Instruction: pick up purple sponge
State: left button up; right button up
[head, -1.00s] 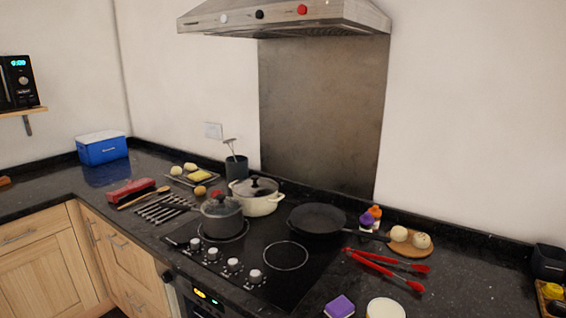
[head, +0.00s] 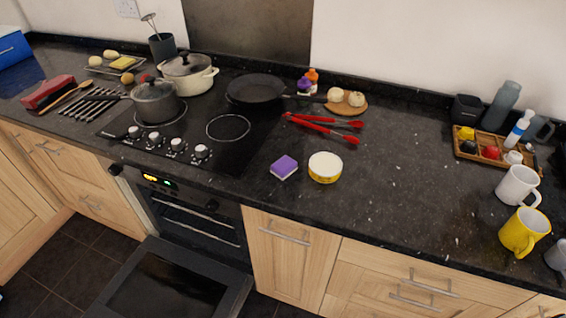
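The purple sponge (head: 284,167) lies on the dark granite counter, near its front edge, to the right of the cooktop. It has a purple top and a pale lower layer. A round yellow tin with a white top (head: 325,167) stands just to its right, with a small gap between them. Neither of my grippers shows in the head view.
Red tongs (head: 325,126) and a black frying pan (head: 257,90) lie behind the sponge. The oven door (head: 175,284) hangs open below the cooktop. Mugs, including a yellow one (head: 524,232), and a wooden tray (head: 462,147) stand at the right. The counter between is clear.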

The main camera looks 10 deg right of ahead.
aim_at(285, 166)
jog(key=l+u, duration=0.3)
jog(key=k+l+u, duration=0.15)
jog(key=l+u, duration=0.15)
jog(key=k+l+u, duration=0.1)
jog(key=l+u, duration=0.2)
jog(key=k+l+u, duration=0.15)
jog(key=l+u, duration=0.2)
